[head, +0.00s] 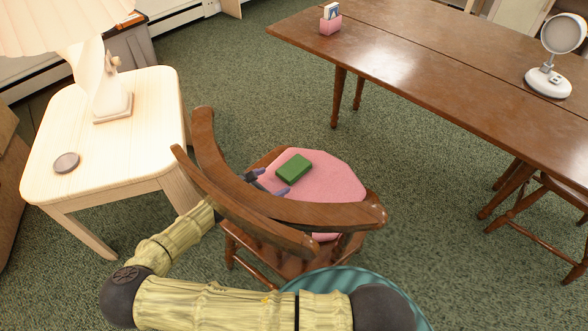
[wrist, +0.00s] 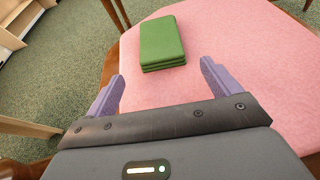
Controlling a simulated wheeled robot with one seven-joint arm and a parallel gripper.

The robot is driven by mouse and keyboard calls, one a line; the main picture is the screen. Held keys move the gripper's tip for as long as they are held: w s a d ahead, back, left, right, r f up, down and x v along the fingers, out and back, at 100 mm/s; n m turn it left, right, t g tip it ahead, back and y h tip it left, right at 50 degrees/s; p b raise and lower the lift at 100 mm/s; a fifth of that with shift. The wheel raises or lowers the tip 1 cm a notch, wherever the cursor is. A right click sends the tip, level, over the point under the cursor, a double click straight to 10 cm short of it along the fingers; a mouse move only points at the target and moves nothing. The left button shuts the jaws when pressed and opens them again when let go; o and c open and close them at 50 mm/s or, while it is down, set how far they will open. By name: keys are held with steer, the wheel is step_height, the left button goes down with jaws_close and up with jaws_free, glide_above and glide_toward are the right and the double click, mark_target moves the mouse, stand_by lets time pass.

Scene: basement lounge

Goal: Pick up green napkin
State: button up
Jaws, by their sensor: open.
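The green napkin (head: 294,168) is a folded, layered rectangle lying flat on the pink seat (head: 330,172) of a wooden chair. In the wrist view the napkin (wrist: 162,43) lies ahead of my gripper, beyond the fingertips and roughly centred between them. My gripper (wrist: 162,82) is open, with two purple fingers spread apart and nothing between them. In the head view my gripper (head: 268,182) reaches over the seat from the left, close to the napkin and partly hidden by the chair's backrest.
The curved wooden chair back (head: 280,208) stands beside my arm. A pale side table (head: 140,150) with a lamp and a small round disc stands at left. A brown table (head: 430,62) at right holds a pink card holder (head: 331,25) and a round mirror (head: 548,80). Green carpet lies between.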

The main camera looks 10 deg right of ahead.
mark_target(282, 177)
steer(key=b+x, duration=0.1)
steer(key=x, duration=0.3)
steer(key=shift+d, duration=0.25)
steer(key=c, duration=1.1)
steer(key=shift+o, duration=0.2)
steer(key=shift+r, duration=0.15)
step_height(282, 177, up, 4)
steer(key=shift+r+p, duration=0.1)
steer(key=shift+p, duration=0.85)
steer(key=s+a+p, duration=0.1)
steer(key=s+a, duration=0.2)
steer(key=a, duration=0.2)
steer(key=s+a+p, duration=0.1)
steer(key=s+a, duration=0.2)
steer(key=a, duration=0.2)
steer(key=s+a+f+p, duration=0.1)
steer(key=s+a, duration=0.3)
steer(key=a, duration=0.1)
steer(key=shift+r, duration=0.2)
